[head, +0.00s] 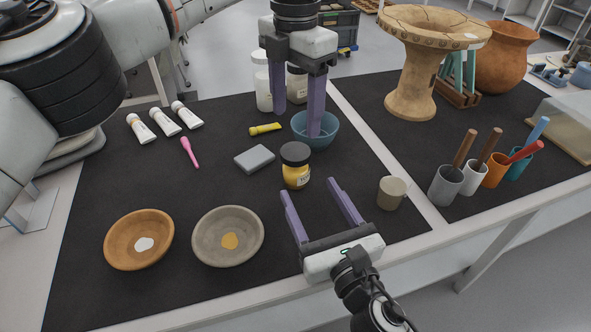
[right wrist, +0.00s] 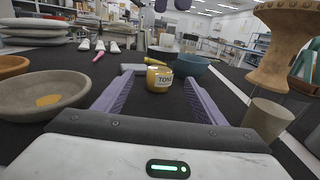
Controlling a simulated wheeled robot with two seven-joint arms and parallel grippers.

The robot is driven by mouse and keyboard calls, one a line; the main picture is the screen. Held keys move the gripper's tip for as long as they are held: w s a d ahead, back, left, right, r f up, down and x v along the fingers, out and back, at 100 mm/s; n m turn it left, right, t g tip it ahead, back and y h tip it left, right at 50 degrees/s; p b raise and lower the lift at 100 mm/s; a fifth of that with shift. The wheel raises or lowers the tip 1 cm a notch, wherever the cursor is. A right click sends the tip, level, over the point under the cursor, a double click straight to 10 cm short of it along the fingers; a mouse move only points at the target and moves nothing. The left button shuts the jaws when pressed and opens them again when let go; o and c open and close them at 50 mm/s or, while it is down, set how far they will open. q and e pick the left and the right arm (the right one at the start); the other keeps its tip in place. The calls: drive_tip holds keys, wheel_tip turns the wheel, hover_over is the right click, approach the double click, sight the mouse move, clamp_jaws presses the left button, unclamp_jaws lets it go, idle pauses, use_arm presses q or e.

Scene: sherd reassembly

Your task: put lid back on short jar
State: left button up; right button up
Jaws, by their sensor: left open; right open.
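The short jar (head: 296,175) is yellow with a pale label and stands upright on the dark mat. A black lid (head: 295,152) rests on its top; I cannot tell whether it is fully seated. In the right wrist view the jar (right wrist: 159,80) stands straight ahead, beyond and between the finger tips, with the dark lid (right wrist: 160,55) above it. My right gripper (head: 311,188) is open and empty, just in front of the jar. My left gripper (head: 297,121) is open, pointing down behind the jar, one finger in front of or inside the teal bowl.
The teal bowl (head: 327,139), a grey block (head: 254,159) and a yellow tube (head: 265,129) lie near the jar. A beige cup (head: 391,193) stands to the right. Two bowls, orange (head: 139,226) and grey (head: 214,222), are at front left. White bottles (head: 263,88) stand behind.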

sight(295, 164)
use_arm(q)
drive_tip(key=shift+w, duration=0.1)
use_arm(e)
drive_tip(key=x, duration=1)
drive_tip(key=shift+f, duration=0.1)
clamp_jaws()
use_arm(q)
drive_tip(key=n, duration=1.3)
drive_tip(key=shift+n, duration=0.3)
drive_tip(key=shift+f, duration=0.1)
drive_tip(key=shift+f, duration=3.95)
drive_tip(key=shift+c, duration=0.4)
